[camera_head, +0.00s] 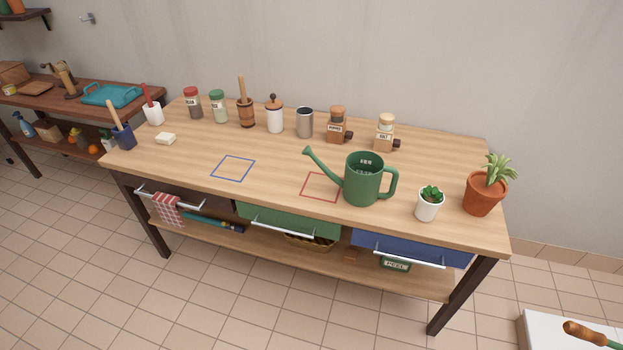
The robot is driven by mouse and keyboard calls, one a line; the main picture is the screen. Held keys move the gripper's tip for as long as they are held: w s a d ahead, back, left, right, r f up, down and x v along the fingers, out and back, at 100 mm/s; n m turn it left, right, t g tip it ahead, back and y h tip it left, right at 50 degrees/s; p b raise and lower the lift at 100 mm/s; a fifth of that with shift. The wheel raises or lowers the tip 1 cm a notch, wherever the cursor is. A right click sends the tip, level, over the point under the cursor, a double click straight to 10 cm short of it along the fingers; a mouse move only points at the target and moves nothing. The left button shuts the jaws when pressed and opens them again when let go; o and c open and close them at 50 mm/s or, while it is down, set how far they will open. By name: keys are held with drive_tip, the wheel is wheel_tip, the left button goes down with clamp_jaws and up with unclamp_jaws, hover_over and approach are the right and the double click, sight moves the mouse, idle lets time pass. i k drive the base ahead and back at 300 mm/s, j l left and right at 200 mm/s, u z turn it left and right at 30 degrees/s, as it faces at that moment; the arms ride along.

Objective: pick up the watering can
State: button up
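A green watering can (363,183) stands upright on the wooden table (285,168), right of the middle and near the front edge. Its long spout points left and up, and its handle is on the right side. The spout overhangs the red square outline (318,190) marked on the tabletop. Nothing holds the can. My gripper does not show in this view.
A small white succulent pot (429,209) and a terracotta plant pot (483,196) stand right of the can. Several jars and grinders line the back, including a metal cup (305,122). A blue square outline (233,168) marks clear tabletop. Drawers sit under the front edge.

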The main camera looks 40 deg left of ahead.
sight(364, 170)
drive_tip(key=u, duration=1.35)
drive_tip(key=i+l+u, duration=0.25)
drive_tip(key=i, duration=0.3)
drive_tip(key=i+l+u, duration=0.2)
drive_tip(key=i, duration=0.35)
drive_tip(key=i+l+u, duration=0.25)
drive_tip(key=i, duration=0.25)
